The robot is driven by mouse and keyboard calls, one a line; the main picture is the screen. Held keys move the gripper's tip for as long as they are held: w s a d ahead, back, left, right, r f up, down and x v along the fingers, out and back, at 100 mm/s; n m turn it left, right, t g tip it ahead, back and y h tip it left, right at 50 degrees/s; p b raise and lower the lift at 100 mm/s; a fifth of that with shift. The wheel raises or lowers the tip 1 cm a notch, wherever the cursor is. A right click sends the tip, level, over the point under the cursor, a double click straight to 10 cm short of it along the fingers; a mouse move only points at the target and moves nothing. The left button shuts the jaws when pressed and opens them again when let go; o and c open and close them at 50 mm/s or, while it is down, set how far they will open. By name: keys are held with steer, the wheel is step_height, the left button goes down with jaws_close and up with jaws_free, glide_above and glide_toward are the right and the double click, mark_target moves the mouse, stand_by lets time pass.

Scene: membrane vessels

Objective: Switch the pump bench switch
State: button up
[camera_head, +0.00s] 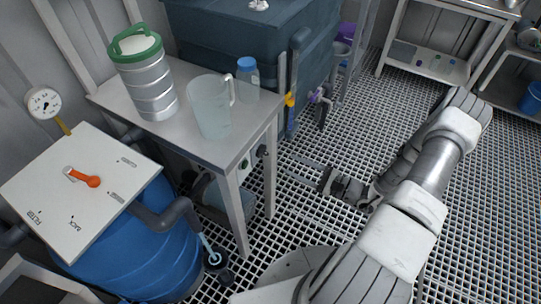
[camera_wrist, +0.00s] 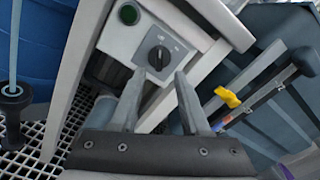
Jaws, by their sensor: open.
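The pump bench switch is a black rotary knob (camera_wrist: 158,57) on a light grey box (camera_wrist: 120,38) under the bench top, with a dark green round button (camera_wrist: 129,13) beside it. In the head view the knob (camera_head: 262,151) shows small on the bench's right side. My gripper (camera_wrist: 160,76) is open and empty. In the wrist view its two fingertips appear just below the knob, one to each side; the exact gap in depth is unclear. In the head view my gripper (camera_head: 326,180) is low to the right of the bench, pointing left toward it.
The bench top (camera_head: 185,140) holds a metal canister (camera_head: 147,80), a clear jug (camera_head: 211,110) and a blue-capped bottle (camera_head: 247,76). A blue barrel (camera_head: 160,245) with an orange-handled valve panel (camera_head: 75,210) stands left. A dark tank (camera_head: 225,45) with pipes stands behind. Grating floor is clear at right.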

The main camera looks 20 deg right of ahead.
mark_target(266, 153)
steer(key=x, duration=0.9)
steer(key=shift+b, duration=0.4)
jaws_close()
